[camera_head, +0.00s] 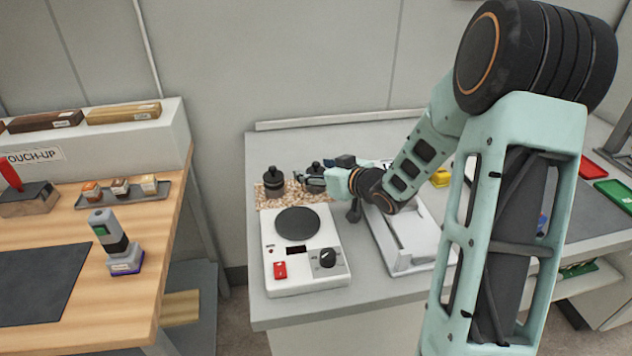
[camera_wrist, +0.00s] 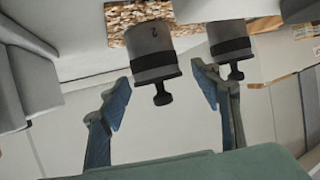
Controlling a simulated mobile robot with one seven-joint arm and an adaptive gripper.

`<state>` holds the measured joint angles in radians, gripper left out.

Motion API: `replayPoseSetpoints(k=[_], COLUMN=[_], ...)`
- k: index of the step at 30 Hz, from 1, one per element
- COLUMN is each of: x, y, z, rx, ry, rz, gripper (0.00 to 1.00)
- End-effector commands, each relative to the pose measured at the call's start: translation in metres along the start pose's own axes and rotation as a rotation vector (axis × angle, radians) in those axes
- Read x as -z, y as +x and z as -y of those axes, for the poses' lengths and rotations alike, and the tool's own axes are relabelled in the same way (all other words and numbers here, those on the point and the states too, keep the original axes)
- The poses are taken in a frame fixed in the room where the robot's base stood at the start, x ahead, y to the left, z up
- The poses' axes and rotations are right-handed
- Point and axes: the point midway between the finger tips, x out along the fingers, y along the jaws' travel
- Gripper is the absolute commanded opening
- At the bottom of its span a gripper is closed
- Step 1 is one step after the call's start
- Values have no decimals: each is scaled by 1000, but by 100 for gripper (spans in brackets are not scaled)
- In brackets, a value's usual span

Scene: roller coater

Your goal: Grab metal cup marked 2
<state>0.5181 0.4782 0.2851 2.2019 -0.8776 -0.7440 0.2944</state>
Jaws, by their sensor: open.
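The metal cup marked 2 (camera_wrist: 148,42) is a grey cylinder with a dark band and a black knobbed lid. In the wrist view it appears upside down, with its lid end between the fingers. My gripper (camera_wrist: 160,76) is open, one finger on each side of the cup; contact cannot be told. In the head view the cup (camera_head: 314,176) is the right one of two, partly hidden by my gripper (camera_head: 326,178). A second similar cup (camera_head: 273,181) stands to its left; it also shows in the wrist view (camera_wrist: 230,42), just beyond one finger.
The cups stand on a speckled wood-chip mat (camera_head: 270,200). A white hotplate-like device (camera_head: 305,275) with a dark round plate is in front. A white tray-like fixture (camera_head: 405,240) lies under my arm. A wooden bench (camera_head: 165,235) is left, across a gap.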

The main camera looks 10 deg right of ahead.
Motion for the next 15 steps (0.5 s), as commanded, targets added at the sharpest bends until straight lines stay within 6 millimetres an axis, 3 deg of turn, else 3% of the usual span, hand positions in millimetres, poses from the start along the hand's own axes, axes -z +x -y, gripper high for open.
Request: replayPoseSetpoints(k=[5,15], x=[0,0], y=[0,0], z=[0,0], rx=[0,0], ry=[0,0], rz=[0,0], gripper=[57,19])
